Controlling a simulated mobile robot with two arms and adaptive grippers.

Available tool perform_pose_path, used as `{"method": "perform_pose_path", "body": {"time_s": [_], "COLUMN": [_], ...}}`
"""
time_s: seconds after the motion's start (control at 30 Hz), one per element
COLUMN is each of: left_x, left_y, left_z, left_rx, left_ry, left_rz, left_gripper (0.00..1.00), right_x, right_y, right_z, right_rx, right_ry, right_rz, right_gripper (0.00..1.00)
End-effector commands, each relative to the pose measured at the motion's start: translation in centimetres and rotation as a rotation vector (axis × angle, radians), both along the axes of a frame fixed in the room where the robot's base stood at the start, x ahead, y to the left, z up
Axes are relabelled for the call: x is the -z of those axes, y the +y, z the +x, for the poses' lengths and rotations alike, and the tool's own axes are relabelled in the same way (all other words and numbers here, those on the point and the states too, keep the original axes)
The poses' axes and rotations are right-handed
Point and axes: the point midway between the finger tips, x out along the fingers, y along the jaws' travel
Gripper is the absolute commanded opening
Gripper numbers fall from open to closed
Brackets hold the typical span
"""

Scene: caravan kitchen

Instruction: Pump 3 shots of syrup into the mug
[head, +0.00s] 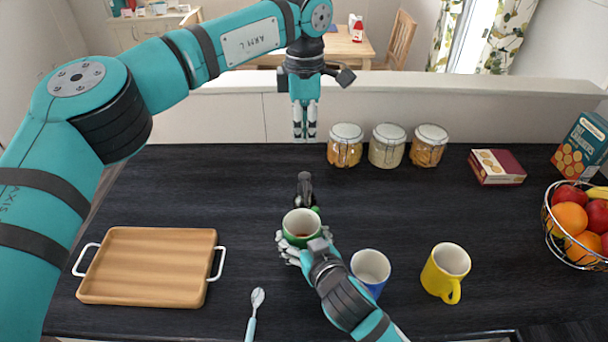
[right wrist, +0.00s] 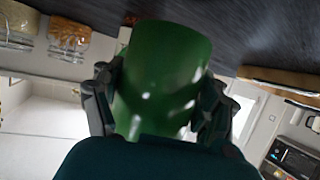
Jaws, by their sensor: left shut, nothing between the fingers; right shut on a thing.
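A green mug (head: 301,221) is held upright over the dark counter by my right gripper (head: 298,241). Its fingers close around the mug's sides, and a small reddish-brown patch shows inside it. The green mug (right wrist: 162,75) fills the middle of the right wrist view between both fingers. A dark pump head (head: 304,186) stands just behind the mug; the bottle below it is mostly hidden, and I cannot tell whether its spout is over the mug. My left gripper (head: 305,137) is shut and empty, pointing down, behind and above the pump.
A blue mug (head: 370,266) and a yellow mug (head: 447,268) stand right of my right gripper. A wooden tray (head: 150,264) and a spoon (head: 254,311) lie left. Several jars (head: 388,148), a red box (head: 497,167) and a fruit basket (head: 572,243) stand farther back and right.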

Motion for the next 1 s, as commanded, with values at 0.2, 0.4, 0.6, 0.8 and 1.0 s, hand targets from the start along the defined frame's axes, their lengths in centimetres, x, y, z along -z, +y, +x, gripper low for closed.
{"method": "perform_pose_path", "body": {"time_s": [0.2, 0.4, 0.6, 0.8, 1.0], "left_x": [1.6, 4.0, 5.5, 6.0, 5.9], "left_y": [0.1, 0.1, 0.0, 0.0, 0.0], "left_z": [-0.1, -0.1, -0.1, -0.1, -0.1], "left_rx": [0.000, 0.001, 0.001, 0.000, 0.000], "left_ry": [0.005, 0.004, 0.002, 0.002, 0.002], "left_rz": [0.001, 0.001, 0.000, 0.000, 0.000], "left_gripper": [0.00, 0.00, 0.00, 0.00, 0.00], "right_x": [-0.1, -0.1, -0.1, -0.1, -0.1], "right_y": [0.0, 0.0, 0.0, 0.0, 0.0], "right_z": [0.0, 0.0, 0.0, 0.0, 0.0], "right_rx": [0.000, 0.000, 0.000, 0.000, 0.000], "right_ry": [-0.003, -0.003, -0.003, -0.003, -0.003], "right_rz": [0.001, 0.001, 0.001, 0.001, 0.001], "right_gripper": [0.28, 0.28, 0.28, 0.28, 0.28]}}
